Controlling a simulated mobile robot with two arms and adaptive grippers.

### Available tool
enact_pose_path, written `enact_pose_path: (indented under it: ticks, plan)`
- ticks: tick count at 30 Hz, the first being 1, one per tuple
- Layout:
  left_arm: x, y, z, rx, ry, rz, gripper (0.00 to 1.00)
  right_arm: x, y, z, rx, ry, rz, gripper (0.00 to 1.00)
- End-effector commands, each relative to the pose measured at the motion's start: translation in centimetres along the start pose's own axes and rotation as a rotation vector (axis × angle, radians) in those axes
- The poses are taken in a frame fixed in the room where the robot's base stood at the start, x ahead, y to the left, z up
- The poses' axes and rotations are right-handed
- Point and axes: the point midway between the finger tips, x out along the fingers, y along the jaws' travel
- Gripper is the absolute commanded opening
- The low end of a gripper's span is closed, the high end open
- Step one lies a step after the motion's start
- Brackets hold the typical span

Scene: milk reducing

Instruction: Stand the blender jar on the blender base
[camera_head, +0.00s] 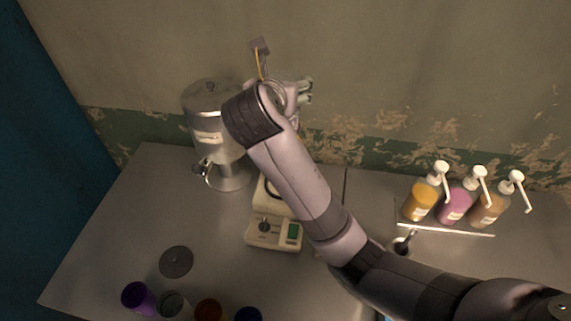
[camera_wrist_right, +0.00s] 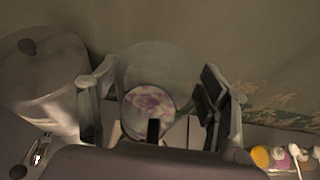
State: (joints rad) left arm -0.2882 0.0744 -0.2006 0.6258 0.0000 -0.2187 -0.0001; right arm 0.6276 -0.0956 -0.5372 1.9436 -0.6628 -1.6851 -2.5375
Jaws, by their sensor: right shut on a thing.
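The cream blender base (camera_head: 272,230), with a black knob and a green switch, stands on the counter below my right forearm, which covers part of it. My right gripper (camera_head: 290,92) is raised near the wall behind the base, mostly hidden by its own wrist. In the right wrist view the gripper (camera_wrist_right: 156,85) is shut on the blender jar (camera_wrist_right: 150,62), a translucent round vessel between the two fingers. Pinkish-white contents (camera_wrist_right: 150,97) show inside it. The jar appears held above the base; the gap between them is hidden. My left gripper is not in view.
A metal dispenser (camera_head: 207,125) with a tap stands close left of the raised gripper. Pump bottles (camera_head: 457,203) stand at the right. A dark disc (camera_head: 176,262) lies at the left front, near several cups (camera_head: 138,297). Counter between dispenser and disc is clear.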

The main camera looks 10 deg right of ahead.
Motion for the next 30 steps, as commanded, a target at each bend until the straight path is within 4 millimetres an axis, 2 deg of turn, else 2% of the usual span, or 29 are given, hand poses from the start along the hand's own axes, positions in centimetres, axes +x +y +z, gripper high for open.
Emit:
enact_pose_path:
  ticks: [5,12,15,24,30]
  plan:
    - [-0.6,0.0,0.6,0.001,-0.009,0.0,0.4,1.5,-0.1,-4.0,-0.007,0.007,-0.002,0.09]
    - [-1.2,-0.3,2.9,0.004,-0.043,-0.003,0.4,3.9,-0.1,-9.9,-0.007,0.006,-0.001,0.09]
    - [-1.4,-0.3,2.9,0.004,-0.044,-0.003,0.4,4.8,-0.1,-11.8,-0.006,0.004,-0.001,0.09]
    - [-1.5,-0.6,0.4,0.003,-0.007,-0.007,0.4,6.0,0.0,-14.7,-0.004,0.002,0.0,0.09]
    - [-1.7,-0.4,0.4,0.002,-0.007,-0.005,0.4,7.1,0.0,-17.4,-0.003,0.002,0.0,0.09]
